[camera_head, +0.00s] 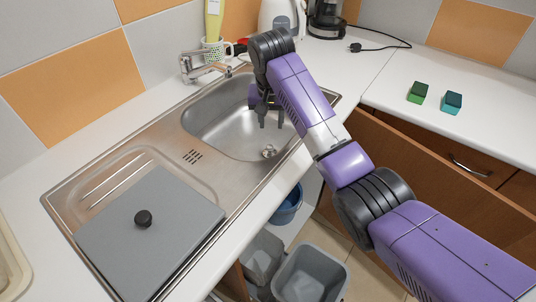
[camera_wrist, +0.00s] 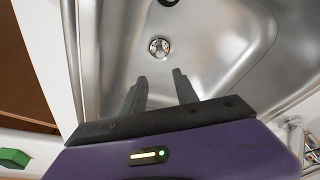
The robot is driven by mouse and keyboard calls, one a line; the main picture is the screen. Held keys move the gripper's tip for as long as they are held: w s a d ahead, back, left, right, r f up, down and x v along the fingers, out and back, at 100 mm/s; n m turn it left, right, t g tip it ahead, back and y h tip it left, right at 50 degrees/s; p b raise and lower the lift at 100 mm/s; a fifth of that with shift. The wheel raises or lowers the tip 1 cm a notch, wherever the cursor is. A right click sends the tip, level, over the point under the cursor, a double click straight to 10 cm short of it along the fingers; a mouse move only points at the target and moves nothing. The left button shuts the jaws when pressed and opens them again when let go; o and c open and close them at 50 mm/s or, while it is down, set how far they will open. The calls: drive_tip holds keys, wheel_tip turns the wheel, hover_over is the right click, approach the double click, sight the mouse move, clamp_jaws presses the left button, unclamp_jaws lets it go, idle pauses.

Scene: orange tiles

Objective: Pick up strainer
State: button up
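The strainer (camera_head: 268,151) is a small round metal piece at the drain in the bottom of the steel sink basin (camera_head: 215,125). In the wrist view the strainer (camera_wrist: 159,46) lies ahead of my fingertips, with bare steel between them. My gripper (camera_head: 271,124) points down over the basin, a little beyond the strainer in the head view. In the wrist view my gripper (camera_wrist: 160,76) has its two fingers apart with nothing between them. It appears not to touch the strainer; its exact height above the basin floor is hard to tell.
A faucet (camera_head: 205,68) stands at the basin's back left. A grey board with a black knob (camera_head: 175,250) covers part of the drainboard. Two sponges (camera_head: 417,92) (camera_head: 452,103) lie on the right counter. A mug (camera_head: 213,51) and white kettle (camera_head: 277,15) stand behind. Bins (camera_head: 311,275) are below.

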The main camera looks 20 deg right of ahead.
drive_tip(key=b, duration=0.3)
hover_over(270, 147)
drive_tip(key=s, duration=0.1)
wheel_tip(270, 147, down, 4)
drive_tip(key=shift+s+a+b+x, duration=0.1)
drive_tip(key=shift+s+b+x, duration=0.1)
drive_tip(key=shift+x, duration=1.1)
drive_tip(key=shift+s+a+b+x, duration=0.1)
drive_tip(key=shift+a+b+x, duration=0.1)
drive_tip(key=shift+x, duration=1.15)
drive_tip(key=shift+s+a+b+x, duration=0.1)
drive_tip(key=shift+s+b+x, duration=0.1)
drive_tip(key=shift+x, duration=1.1)
drive_tip(key=shift+f, duration=0.15)
clamp_jaws()
